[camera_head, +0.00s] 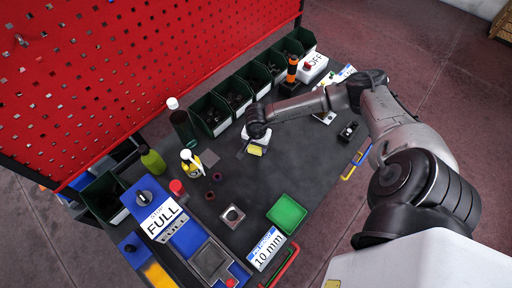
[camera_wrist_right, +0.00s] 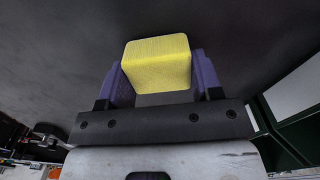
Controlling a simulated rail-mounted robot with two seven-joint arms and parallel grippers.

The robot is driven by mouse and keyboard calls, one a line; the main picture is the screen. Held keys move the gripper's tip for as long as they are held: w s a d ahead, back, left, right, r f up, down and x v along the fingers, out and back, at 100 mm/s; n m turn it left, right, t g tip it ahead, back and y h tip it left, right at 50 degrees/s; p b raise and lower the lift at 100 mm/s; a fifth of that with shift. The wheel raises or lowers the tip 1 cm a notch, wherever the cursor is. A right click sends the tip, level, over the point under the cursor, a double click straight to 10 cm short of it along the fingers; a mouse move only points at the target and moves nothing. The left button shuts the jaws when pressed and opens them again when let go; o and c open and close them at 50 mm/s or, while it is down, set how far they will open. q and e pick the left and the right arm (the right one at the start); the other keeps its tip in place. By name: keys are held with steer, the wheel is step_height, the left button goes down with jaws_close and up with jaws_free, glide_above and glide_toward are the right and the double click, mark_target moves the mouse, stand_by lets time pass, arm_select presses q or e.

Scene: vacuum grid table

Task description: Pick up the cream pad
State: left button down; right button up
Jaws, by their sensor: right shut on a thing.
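In the head view my right gripper (camera_head: 255,148) points down over the middle of the dark table, near the row of green bins. It is shut on a pale yellow, block-shaped pad (camera_head: 254,151), the only pad that I can make out. In the right wrist view the pad (camera_wrist_right: 157,66) sits between the two purple fingers of the gripper (camera_wrist_right: 157,75) and extends past their tips. I cannot tell whether the pad touches the table. My left gripper is not in view.
Green bins (camera_head: 212,115) line the back edge below the red pegboard (camera_head: 140,70). A green tray (camera_head: 287,214) and a "10 mm" sign (camera_head: 266,250) are at the front. The table (camera_head: 285,165) right of centre is clear.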

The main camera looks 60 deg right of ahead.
steer(key=shift+c, duration=0.7)
steer(key=shift+r, duration=0.1)
step_height(320, 180, up, 4)
steer(key=shift+r, duration=0.1)
steer(key=s+d+r, duration=0.1)
steer(key=s+r, duration=0.5)
steer(key=s, duration=0.5)
steer(key=shift+s+r+b, duration=0.3)
steer(key=shift+b, duration=0.15)
steer(key=shift+d, duration=0.1)
